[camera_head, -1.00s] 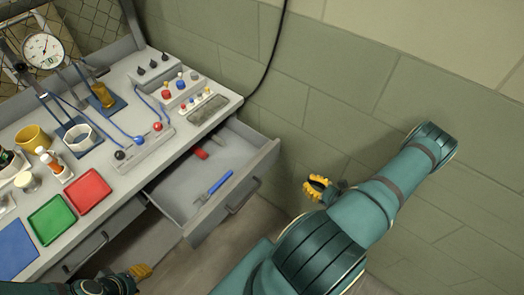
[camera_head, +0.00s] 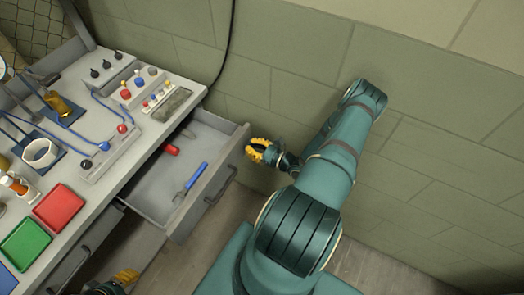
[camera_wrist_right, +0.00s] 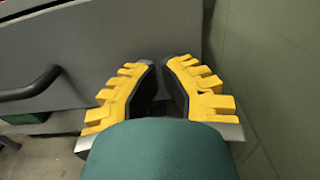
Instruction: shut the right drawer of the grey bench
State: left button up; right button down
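The right drawer (camera_head: 236,158) of the grey bench (camera_head: 150,150) stands pulled out. A blue-handled tool (camera_head: 192,180) and a red-handled tool (camera_head: 171,149) lie in it. Its front carries a dark bar handle (camera_head: 222,186). My right gripper (camera_head: 252,150) is just outside the drawer front, near its far right corner. In the right wrist view its yellow fingers (camera_wrist_right: 160,70) have a narrow gap with nothing held, close to a grey panel (camera_wrist_right: 110,45) with a dark handle (camera_wrist_right: 30,88). Contact cannot be told. My left gripper (camera_head: 125,278) is mostly cut off at the bottom edge.
Another drawer front (camera_head: 85,245) is left of the open one. A tiled wall (camera_head: 420,130) stands behind my right arm.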

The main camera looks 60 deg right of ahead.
aim_at(198, 128)
jog(key=shift+w, duration=0.45)
jog(key=shift+w, duration=0.1)
jog(key=w+b, duration=0.1)
jog(key=w, duration=0.6)
jog(key=w+a+b, duration=0.1)
jog(key=w, duration=0.7)
jog(key=w+a+b, duration=0.1)
jog(key=w, duration=0.7)
jog(key=shift+w, duration=0.4)
pick_arm(q)
jog(key=f, duration=0.1)
jog(key=s+f, duration=0.1)
jog(key=f, duration=0.1)
jog(key=shift+s+d, duration=0.1)
jog(key=shift+s, duration=0.05)
pick_arm(e)
jog(key=shift+w+r, duration=0.1)
jog(key=shift+r, duration=0.1)
